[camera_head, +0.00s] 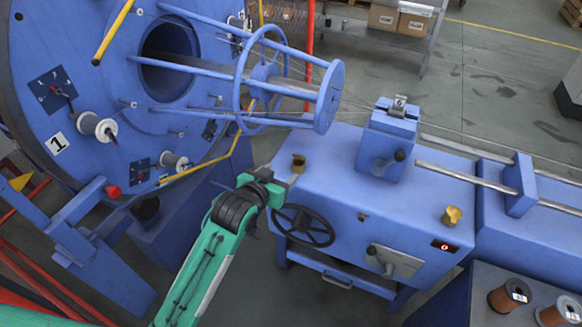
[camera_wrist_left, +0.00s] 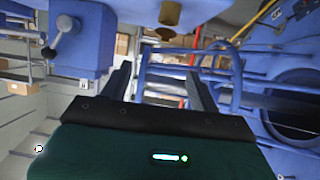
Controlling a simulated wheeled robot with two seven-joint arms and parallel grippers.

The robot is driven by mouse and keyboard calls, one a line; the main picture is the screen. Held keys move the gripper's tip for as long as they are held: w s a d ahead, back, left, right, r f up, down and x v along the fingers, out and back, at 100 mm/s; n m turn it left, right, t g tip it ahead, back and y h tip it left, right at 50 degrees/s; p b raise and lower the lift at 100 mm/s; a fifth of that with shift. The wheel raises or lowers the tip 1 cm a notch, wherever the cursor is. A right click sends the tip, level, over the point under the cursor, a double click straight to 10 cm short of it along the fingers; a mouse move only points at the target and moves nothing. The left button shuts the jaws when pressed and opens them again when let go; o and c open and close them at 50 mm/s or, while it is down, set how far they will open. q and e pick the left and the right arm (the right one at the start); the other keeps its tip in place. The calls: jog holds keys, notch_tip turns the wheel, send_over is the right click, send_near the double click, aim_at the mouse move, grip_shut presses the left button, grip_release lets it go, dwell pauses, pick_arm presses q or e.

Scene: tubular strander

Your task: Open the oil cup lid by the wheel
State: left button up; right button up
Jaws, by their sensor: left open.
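The oil cup by the wheel (camera_head: 298,162) is a small brass cup on the blue machine top, just behind the black handwheel (camera_head: 303,226). I cannot tell clearly how its lid stands. My left gripper (camera_head: 289,180) is close to the cup, on its near side, partly hidden by its own wrist. In the left wrist view the picture is upside down; the gripper (camera_wrist_left: 160,85) has its fingers apart with nothing between them, and a brass cup (camera_wrist_left: 170,13) shows beyond the fingertips at the top edge. My right gripper is not seen.
A second brass oil cup (camera_head: 452,215) stands at the machine's right corner. A blue block with a lever (camera_head: 387,140) rises behind. The blue cage of rods (camera_head: 325,97) and large drum (camera_head: 90,90) are at the left. The tabletop between the cups is clear.

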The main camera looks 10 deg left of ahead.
aim_at(296, 158)
pick_arm(q)
notch_tip(296, 158, down, 6)
jog(key=t+b, duration=0.4)
jog(key=b, duration=0.1)
jog(key=shift+h, duration=0.5)
jog(key=x, duration=1.2)
jog(key=shift+w+a+r+p, duration=0.2)
jog(key=shift+w+r+p, duration=0.15)
jog(key=shift+p, duration=0.05)
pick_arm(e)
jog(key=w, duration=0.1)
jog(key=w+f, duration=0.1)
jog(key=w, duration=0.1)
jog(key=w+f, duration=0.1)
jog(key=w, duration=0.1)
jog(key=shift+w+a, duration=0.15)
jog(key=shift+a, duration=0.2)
pick_arm(q)
jog(key=c, duration=1)
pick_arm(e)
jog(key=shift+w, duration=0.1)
